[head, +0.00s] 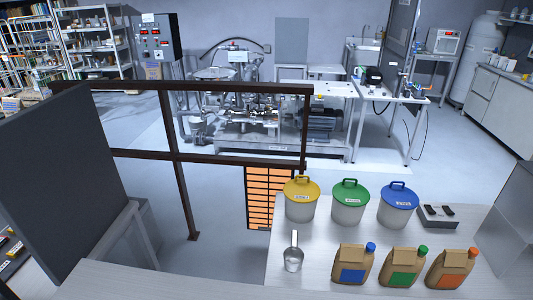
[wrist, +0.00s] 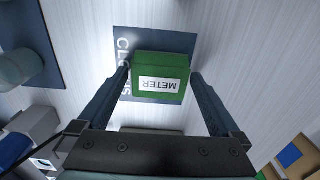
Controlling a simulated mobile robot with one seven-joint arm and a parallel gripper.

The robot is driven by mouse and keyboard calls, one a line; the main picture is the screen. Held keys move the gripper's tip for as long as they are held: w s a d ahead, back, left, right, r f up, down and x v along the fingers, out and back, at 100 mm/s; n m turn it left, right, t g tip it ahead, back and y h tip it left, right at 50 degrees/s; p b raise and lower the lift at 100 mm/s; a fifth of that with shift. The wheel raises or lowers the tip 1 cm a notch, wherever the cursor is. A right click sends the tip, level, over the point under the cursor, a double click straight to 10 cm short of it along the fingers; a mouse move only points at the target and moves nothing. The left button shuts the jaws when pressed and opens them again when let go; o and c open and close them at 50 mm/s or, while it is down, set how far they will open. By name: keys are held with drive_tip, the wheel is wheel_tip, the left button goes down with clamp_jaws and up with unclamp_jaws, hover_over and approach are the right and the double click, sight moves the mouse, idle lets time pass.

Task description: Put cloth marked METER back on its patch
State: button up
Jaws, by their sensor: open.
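The green cloth marked METER (wrist: 161,66) is a folded block with a white label that reads upside down in the wrist view. It lies over a dark blue patch (wrist: 160,40) lettered CLOTHS, with bare patch showing above it and at its left. My gripper (wrist: 161,71) is open, with one finger at each side of the cloth. I cannot tell whether the fingers touch it. The head view shows neither the cloth nor my gripper.
In the wrist view a grey cylinder (wrist: 17,68) stands on another dark blue patch at left, and a brown bag (wrist: 293,157) is at lower right. In the head view, lidded buckets (head: 349,208), bags (head: 402,268) and a scoop (head: 293,258) stand on the pale table. A brown railing (head: 190,157) stands beyond.

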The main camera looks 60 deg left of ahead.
wheel_tip(320, 180, up, 12)
drive_tip(key=shift+r+b, duration=0.15)
drive_tip(key=shift+b, duration=0.15)
drive_tip(key=w+a+r+n+t+y, duration=0.25)
drive_tip(key=w+r+t, duration=0.25)
drive_tip(key=w+r, duration=0.65)
drive_tip(key=w+d+r+n+t+y, duration=0.1)
drive_tip(key=w+d+r+t, duration=0.25)
drive_tip(key=w+r, duration=0.5)
drive_tip(key=w+d+r+n+t+y, duration=0.15)
drive_tip(key=w+r+t, duration=0.35)
drive_tip(key=r, duration=0.7)
drive_tip(key=d+r+t+h, duration=0.1)
drive_tip(key=d+r+t, duration=0.25)
drive_tip(key=r, duration=0.45)
drive_tip(key=d+r+t+h, duration=0.1)
drive_tip(key=d+r+t, duration=0.25)
drive_tip(key=r, duration=0.45)
drive_tip(key=s+d+r+n+t+h, duration=0.1)
drive_tip(key=s+d+r+t, duration=0.2)
drive_tip(key=r, duration=0.5)
drive_tip(key=s+d+r+n+t+h, duration=0.2)
drive_tip(key=s+d+r+t, duration=0.2)
drive_tip(key=s+r, duration=0.3)
wheel_tip(320, 180, up, 2)
drive_tip(key=shift+d+r, duration=0.1)
drive_tip(key=shift+d, duration=0.8)
